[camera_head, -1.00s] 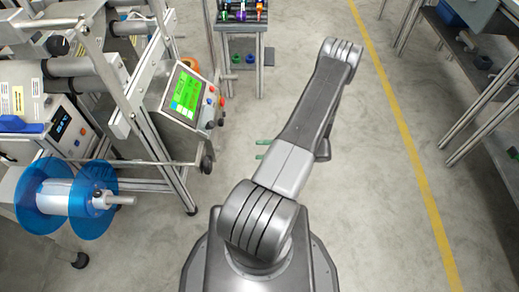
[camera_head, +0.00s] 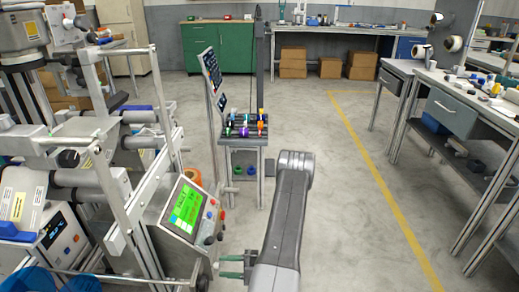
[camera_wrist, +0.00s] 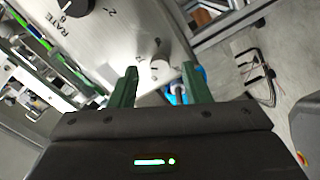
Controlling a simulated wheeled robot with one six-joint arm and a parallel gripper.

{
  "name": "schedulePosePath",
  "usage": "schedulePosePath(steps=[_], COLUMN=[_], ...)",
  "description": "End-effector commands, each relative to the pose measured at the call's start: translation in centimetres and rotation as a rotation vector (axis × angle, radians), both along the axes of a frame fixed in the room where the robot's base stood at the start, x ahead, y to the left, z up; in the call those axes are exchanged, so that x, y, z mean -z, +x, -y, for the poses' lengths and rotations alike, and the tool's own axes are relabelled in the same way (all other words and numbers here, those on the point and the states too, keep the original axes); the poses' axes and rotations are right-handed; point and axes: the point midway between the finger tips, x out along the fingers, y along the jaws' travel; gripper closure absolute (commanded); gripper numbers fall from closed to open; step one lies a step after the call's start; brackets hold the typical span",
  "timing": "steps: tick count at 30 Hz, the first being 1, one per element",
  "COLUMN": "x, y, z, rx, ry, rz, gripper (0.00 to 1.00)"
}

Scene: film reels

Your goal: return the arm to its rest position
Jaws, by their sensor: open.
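My arm rises from the bottom of the head view and bends at a grey elbow (camera_head: 295,160). My gripper (camera_head: 222,267) shows only as two green fingers sticking out to the left from behind my arm, low in the head view, near the machine's frame. In the wrist view my gripper (camera_wrist: 159,83) has its two green fingers apart, with nothing held between them. Beyond the fingertips are a pale panel (camera_wrist: 125,40) marked "RATE", a small round knob (camera_wrist: 160,70) and something blue (camera_wrist: 178,94).
A machine with a green-screen control panel (camera_head: 185,208) stands close on the left. A small stand (camera_head: 243,150) with coloured items is ahead. Workbenches (camera_head: 455,112) line the right. The floor (camera_head: 345,225) between my arm and the yellow line is clear.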

Motion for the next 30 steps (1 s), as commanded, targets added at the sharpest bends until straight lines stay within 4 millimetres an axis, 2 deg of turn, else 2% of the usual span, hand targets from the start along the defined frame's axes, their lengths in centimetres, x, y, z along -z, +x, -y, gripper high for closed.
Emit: schedulePosePath(steps=[6,19,23,30], x=[0.0,0.0,-0.1,-0.1], y=[0.0,0.1,0.1,0.0], z=[-1.5,-1.3,-0.2,3.9], rx=[0.000,0.001,0.004,0.006], ry=[-0.001,-0.001,0.000,0.000], rz=[0.000,0.005,0.001,0.001], gripper=[0.57,0.57,0.57,0.57])
